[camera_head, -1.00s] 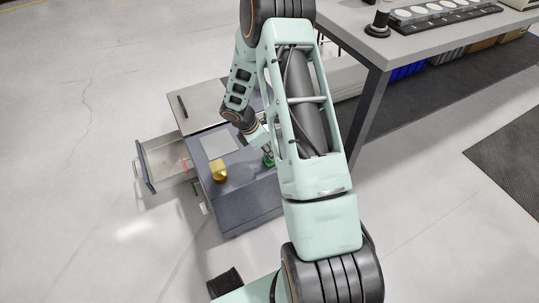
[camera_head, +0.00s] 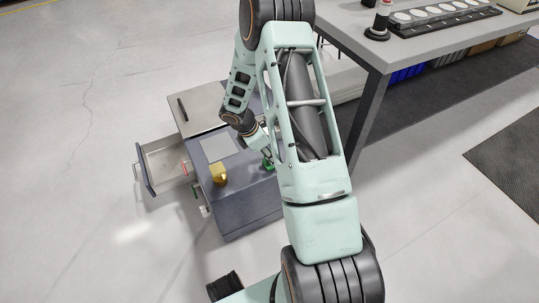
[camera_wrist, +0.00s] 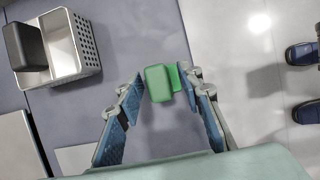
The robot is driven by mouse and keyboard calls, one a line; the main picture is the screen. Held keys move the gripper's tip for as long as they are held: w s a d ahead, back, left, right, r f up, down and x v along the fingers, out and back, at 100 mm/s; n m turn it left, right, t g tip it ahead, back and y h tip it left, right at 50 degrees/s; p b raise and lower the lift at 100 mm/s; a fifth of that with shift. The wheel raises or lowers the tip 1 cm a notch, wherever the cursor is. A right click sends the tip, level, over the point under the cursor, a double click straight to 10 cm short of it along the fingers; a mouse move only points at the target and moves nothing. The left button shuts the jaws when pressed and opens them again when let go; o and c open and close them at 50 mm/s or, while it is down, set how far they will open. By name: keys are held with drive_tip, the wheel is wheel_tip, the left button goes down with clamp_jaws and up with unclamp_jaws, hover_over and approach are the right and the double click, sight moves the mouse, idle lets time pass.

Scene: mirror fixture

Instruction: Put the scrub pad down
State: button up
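The green scrub pad (camera_wrist: 159,84) shows in the wrist view as two green blocks side by side, one lighter and one darker. It lies on or just above the blue-grey top of the cabinet (camera_wrist: 150,35); I cannot tell which. My gripper (camera_wrist: 165,88) is open, with its blue finger pads spread on either side of the pad and a gap visible between. In the head view a bit of green (camera_head: 267,166) shows by my gripper (camera_head: 266,153), partly hidden behind my arm.
A white perforated tray (camera_wrist: 88,42) holds a dark block (camera_wrist: 25,46). A yellow object (camera_head: 219,175) and a grey plate (camera_head: 218,147) are on the cabinet top. A drawer (camera_head: 147,174) stands open at left. A workbench (camera_head: 410,50) is at upper right.

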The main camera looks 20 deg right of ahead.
drive_tip(key=p+v, duration=0.3)
drive_tip(key=v, duration=0.8)
drive_tip(key=shift+r, duration=0.15)
drive_tip(key=shift+a, duration=0.15)
